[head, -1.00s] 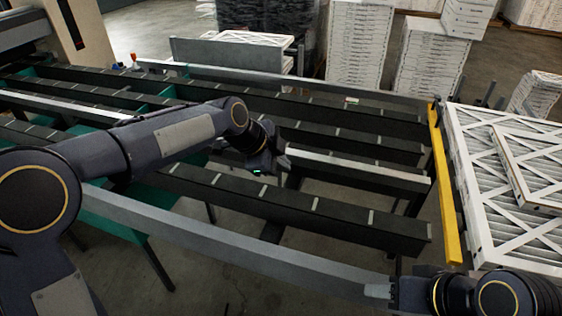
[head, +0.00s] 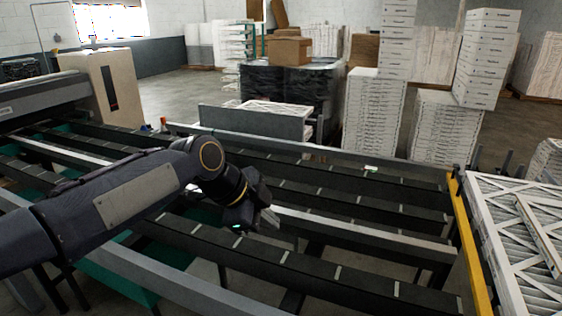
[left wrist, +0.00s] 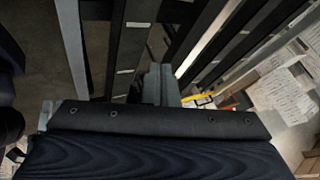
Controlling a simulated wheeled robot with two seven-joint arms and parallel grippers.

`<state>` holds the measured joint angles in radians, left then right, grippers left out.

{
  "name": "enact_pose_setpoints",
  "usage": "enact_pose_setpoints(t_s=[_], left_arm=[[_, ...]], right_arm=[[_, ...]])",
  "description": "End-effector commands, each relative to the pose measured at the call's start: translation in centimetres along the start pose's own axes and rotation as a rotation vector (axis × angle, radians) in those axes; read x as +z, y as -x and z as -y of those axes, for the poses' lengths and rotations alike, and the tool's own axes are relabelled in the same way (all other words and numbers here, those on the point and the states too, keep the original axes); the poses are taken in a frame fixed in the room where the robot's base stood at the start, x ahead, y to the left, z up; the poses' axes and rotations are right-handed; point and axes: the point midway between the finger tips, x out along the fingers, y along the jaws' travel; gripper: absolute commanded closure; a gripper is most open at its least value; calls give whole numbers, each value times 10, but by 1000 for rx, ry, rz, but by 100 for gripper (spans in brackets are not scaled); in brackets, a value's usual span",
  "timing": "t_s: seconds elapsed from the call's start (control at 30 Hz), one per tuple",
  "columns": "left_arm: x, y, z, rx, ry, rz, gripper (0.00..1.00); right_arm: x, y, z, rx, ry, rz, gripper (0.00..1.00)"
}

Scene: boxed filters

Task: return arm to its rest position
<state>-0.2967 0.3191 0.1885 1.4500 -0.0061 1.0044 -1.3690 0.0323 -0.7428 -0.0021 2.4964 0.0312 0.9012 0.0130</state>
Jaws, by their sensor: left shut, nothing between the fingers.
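My left arm comes in from the left in the head view and reaches over the dark conveyor rails (head: 300,275). My left gripper (head: 268,217) is at its end, above the rails, shut and empty. In the left wrist view the gripper's fingers (left wrist: 160,84) show as a narrow grey pair close together, with rails beneath them. My right gripper is outside the head view.
A yellow bar (head: 468,240) closes the right end of the rails. White framed filters (head: 510,235) lie beyond it. Stacks of white boxes (head: 372,118) and a black-wrapped pallet (head: 305,95) stand behind. A beige cabinet (head: 105,88) stands at the back left.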

Motion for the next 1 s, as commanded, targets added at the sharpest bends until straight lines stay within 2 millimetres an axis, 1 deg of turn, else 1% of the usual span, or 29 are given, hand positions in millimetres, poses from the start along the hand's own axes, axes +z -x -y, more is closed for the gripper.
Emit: enact_pose_setpoints(t_s=[0.03,0.07,0.17,0.2,0.27,0.3,0.37,0.4,0.5,0.6,0.7,0.77,0.87,1.0], left_arm=[[10,14,-9,-13,68,15,100],[19,22,-16,-21,125,26,100],[50,53,-54,-59,385,66,100],[65,65,-74,-79,512,81,100],[83,80,-106,-111,708,97,100],[94,88,-129,-134,840,105,100],[108,95,-163,-169,1035,109,100],[115,98,-185,-192,1159,107,100],[127,97,-234,-241,1436,94,100],[133,91,-270,-277,1643,74,100],[135,84,-291,-297,1772,58,100],[136,82,-298,-302,1813,52,100],[136,80,-301,-305,1839,49,100],[136,80,-301,-304,1838,49,100]], right_arm=[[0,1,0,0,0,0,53],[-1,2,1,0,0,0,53],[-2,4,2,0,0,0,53],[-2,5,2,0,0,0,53],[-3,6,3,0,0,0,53],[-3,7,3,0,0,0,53],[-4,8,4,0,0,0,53],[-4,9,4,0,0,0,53],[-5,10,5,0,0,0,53],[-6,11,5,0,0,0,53],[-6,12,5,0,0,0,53],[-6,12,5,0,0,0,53],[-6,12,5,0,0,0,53],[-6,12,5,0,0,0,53]])
